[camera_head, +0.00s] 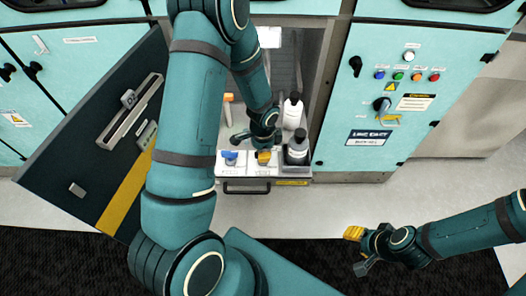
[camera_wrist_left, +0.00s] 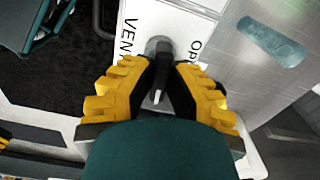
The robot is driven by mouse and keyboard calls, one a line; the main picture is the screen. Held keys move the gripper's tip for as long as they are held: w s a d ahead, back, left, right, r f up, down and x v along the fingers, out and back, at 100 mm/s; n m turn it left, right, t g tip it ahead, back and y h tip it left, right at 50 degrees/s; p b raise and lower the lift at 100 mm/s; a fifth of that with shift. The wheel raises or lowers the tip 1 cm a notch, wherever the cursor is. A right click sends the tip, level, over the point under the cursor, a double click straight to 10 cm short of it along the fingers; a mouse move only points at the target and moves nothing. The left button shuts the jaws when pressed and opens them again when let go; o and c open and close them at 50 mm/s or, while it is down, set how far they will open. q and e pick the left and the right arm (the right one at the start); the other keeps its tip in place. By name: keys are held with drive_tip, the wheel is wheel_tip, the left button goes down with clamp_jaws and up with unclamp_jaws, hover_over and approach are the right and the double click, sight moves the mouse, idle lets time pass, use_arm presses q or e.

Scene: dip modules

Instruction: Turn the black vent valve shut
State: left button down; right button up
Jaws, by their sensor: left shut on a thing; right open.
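The vent valve (camera_wrist_left: 158,46) shows in the left wrist view as a dark grey round top with a narrow handle, on a white panel lettered "VEN" and, partly, "OP". My left gripper (camera_wrist_left: 160,72) is shut on its handle, one yellow-padded finger on each side. The fingers hide much of the handle, so its exact angle is hard to tell. In the head view my left gripper (camera_head: 264,156) is down at the white panel (camera_head: 222,169) and covers the valve. My right gripper (camera_head: 362,250) is open and empty, low at the right, away from the panel.
A blue knob (camera_head: 230,157) is left of my left gripper. A dark-capped bottle (camera_head: 297,149) stands close on its right, with a white bottle (camera_head: 292,112) behind. An open cabinet door (camera_head: 90,150) is at the left. Floor (camera_head: 330,215) in front is clear.

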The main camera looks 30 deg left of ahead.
use_arm(q)
drive_tip(key=shift+s+f+m, duration=0.1)
drive_tip(key=shift+m, duration=0.6)
drive_tip(key=c, duration=0.9)
unclamp_jaws()
drive_tip(key=shift+c, duration=0.2)
drive_tip(key=shift+r, duration=0.45)
wheel_tip(320, 180, up, 11)
